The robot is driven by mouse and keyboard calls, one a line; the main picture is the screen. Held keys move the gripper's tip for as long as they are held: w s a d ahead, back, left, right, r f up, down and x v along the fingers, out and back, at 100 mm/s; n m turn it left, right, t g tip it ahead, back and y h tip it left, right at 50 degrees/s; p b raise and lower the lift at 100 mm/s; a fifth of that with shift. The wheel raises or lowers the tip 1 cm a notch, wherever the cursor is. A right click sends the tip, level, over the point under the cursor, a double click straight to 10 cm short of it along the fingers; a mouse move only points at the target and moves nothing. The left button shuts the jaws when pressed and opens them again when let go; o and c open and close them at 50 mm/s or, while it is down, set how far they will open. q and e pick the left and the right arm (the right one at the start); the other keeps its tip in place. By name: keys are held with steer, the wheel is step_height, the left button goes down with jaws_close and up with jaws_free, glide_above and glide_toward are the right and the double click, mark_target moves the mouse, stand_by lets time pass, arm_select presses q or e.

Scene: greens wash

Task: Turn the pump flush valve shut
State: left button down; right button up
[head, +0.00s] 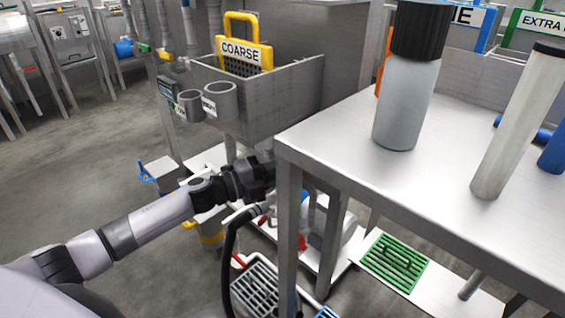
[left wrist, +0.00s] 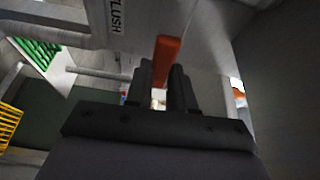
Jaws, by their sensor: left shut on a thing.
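The flush valve's orange-red lever (left wrist: 167,48) stands between the two dark fingers of my left gripper (left wrist: 163,88) in the left wrist view. The fingers are shut on it, and its upper end sticks out past them. A label reading FLUSH (left wrist: 117,14) is on the pale surface beside it. In the head view my left gripper (head: 262,174) reaches under the steel sink, close to the table's corner leg. That leg hides its fingertips and the lever there. The valve's body cannot be made out. My right gripper is in neither view.
The steel table (head: 337,162) carries a grey bottle (head: 403,105) and a pale cylinder (head: 515,125). The sink (head: 290,92) holds a yellow COARSE basket (head: 244,58). A black hose (head: 228,262) hangs below my gripper. A green grate (head: 394,262) lies low at right. Open floor is at left.

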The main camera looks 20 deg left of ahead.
arm_select(q)
steer(key=shift+f+m, duration=0.3)
steer(key=shift+m, duration=0.1)
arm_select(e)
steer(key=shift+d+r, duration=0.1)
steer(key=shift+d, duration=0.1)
arm_select(q)
steer(key=shift+f, duration=0.1)
steer(key=c, duration=1)
jaws_free()
steer(key=shift+o, duration=0.2)
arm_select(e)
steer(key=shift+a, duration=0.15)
arm_select(q)
steer(key=shift+s+a, duration=0.1)
steer(key=p+v, duration=0.1)
steer(key=v, duration=0.6)
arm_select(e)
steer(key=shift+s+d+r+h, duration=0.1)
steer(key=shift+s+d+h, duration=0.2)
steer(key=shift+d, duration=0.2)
